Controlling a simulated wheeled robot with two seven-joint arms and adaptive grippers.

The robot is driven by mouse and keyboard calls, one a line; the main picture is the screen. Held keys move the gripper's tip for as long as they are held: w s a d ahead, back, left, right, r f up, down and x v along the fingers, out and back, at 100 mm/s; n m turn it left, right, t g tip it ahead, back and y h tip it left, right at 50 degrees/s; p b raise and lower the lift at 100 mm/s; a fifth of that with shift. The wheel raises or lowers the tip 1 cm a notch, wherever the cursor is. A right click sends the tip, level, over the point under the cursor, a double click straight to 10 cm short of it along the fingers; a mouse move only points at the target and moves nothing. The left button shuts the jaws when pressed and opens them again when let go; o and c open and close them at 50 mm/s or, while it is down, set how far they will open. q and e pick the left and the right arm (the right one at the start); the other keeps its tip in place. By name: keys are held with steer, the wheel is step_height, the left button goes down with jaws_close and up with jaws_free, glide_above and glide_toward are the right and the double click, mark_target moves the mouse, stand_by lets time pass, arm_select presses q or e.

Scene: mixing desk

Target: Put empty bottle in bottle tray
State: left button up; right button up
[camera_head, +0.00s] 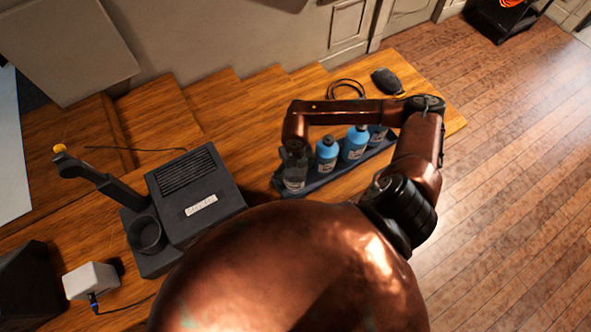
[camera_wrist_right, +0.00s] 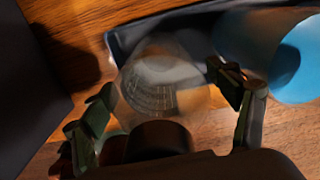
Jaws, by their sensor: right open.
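The clear empty bottle (camera_head: 294,180) stands upright at the left end of the dark bottle tray (camera_head: 326,178), in line with several blue bottles (camera_head: 355,144). My right gripper (camera_head: 295,149) is above and around its top. In the right wrist view the see-through bottle (camera_wrist_right: 160,88) lies between the two spread fingers of my right gripper (camera_wrist_right: 163,80). The tray (camera_wrist_right: 118,44) shows behind the bottle. Whether the bottle's base is fully seated in the tray is hard to tell. My left gripper is not in view.
A black mixing machine (camera_head: 192,190) with a round holder stands left of the tray. A blue bottle (camera_wrist_right: 270,50) is close to the right finger in the wrist view. A white box (camera_head: 91,281) is at the lower left, and a dark mouse-like object (camera_head: 386,81) lies behind the tray.

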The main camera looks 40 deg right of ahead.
steer(key=shift+r, duration=0.1)
step_height(320, 180, up, 12)
steer(key=shift+r+b, duration=0.1)
steer(key=shift+b, duration=0.8)
